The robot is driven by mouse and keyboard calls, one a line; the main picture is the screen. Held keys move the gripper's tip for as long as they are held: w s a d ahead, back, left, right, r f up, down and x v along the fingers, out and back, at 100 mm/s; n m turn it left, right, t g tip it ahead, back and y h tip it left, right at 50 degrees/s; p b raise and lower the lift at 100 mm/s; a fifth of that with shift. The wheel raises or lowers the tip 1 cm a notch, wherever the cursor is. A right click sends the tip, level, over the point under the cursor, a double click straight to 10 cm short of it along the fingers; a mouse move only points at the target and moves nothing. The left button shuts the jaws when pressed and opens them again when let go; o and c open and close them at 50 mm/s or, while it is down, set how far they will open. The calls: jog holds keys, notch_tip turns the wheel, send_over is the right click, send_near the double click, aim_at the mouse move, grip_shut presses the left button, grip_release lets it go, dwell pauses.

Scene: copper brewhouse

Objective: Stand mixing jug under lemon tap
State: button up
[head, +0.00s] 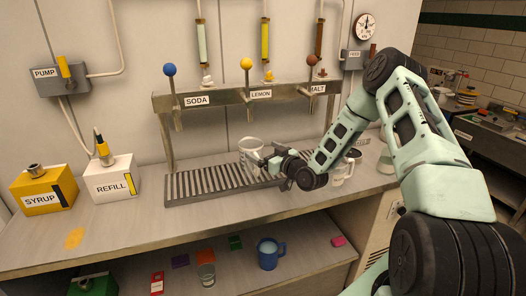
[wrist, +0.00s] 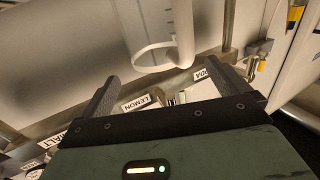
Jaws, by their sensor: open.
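A pale translucent jug (head: 249,151) stands upright on the slatted drip tray (head: 205,184), below and roughly in line with the lemon tap (head: 248,96). My gripper (head: 268,163) is at the jug's right side, low over the tray. In the wrist view the open fingers (wrist: 168,85) are spread apart with a pale curved rim (wrist: 153,68) beyond them, apparently the jug's. Whether any finger touches the jug is unclear. The lemon label (wrist: 141,103) also shows there. The soda tap (head: 176,112) is to the left and the malt tap (head: 309,95) to the right.
Another pale handled vessel (head: 343,171) stands right of my gripper, partly behind my arm. The yellow syrup box (head: 42,190) and white refill box (head: 110,180) are at the counter's left. A blue mug (head: 268,254) and a glass (head: 206,275) are on the lower shelf.

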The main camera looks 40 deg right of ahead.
jog(key=shift+s+d, duration=0.15)
jog(key=shift+s, duration=1)
jog(key=s+d+b, duration=0.2)
jog(key=s+b, duration=0.2)
jog(key=s, duration=1.3)
jog(key=shift+s+b, duration=0.15)
jog(key=shift+b, duration=0.15)
